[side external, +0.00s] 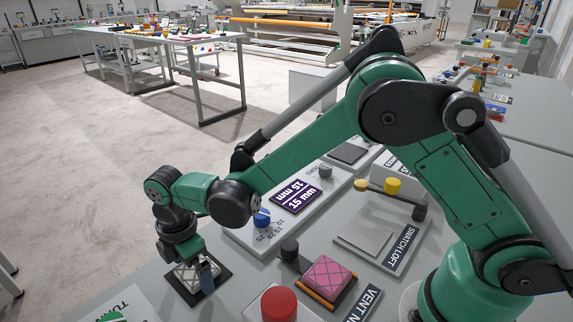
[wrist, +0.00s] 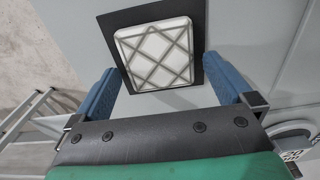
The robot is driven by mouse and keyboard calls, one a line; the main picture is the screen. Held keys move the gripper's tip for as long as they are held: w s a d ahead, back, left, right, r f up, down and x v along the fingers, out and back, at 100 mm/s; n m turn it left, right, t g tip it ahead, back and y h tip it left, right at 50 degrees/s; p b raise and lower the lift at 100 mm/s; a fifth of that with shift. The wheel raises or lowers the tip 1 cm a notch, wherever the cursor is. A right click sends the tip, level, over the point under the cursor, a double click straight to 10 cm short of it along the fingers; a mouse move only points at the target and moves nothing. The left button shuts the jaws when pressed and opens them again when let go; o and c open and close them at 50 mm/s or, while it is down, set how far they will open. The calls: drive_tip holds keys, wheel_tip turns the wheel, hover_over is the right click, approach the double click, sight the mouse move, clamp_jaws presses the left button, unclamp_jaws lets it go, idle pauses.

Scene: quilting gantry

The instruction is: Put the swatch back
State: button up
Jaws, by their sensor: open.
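A white quilted swatch (wrist: 155,52) with a grey diamond pattern lies on a dark square pad (wrist: 107,20) in the wrist view. It also shows at the lower left in the side view (side external: 184,274), partly hidden by my gripper. My gripper (side external: 197,272) is open, pointing down at the swatch. In the wrist view its two blue fingers (wrist: 163,80) stand apart at the swatch's near left and right, with nothing held between them. A pink quilted swatch (side external: 329,278) sits on an orange-edged dark tray. The plate labelled SWATCH LOFT (side external: 368,236) is bare.
A control panel with a 15 mm display (side external: 296,195) and a blue knob (side external: 262,218) stands just right of my gripper. A red button (side external: 279,303), black knob (side external: 289,249) and yellow knob (side external: 392,186) rise from the bench. Bare floor lies to the left.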

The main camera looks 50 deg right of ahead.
sight(193, 272)
wheel_tip(193, 272, up, 12)
drive_tip(key=f, duration=0.1)
drive_tip(key=s+d+r+m+t, duration=0.1)
drive_tip(key=s+d+m+t, duration=0.2)
drive_tip(key=s+d+m, duration=0.2)
drive_tip(key=s+d+r+m+t, duration=0.1)
drive_tip(key=s+d+m+t, duration=0.3)
drive_tip(key=d+m, duration=0.7)
drive_tip(key=shift+s+d+m, duration=0.35)
drive_tip(key=shift+s+m, duration=0.05)
drive_tip(key=shift+m, duration=0.6)
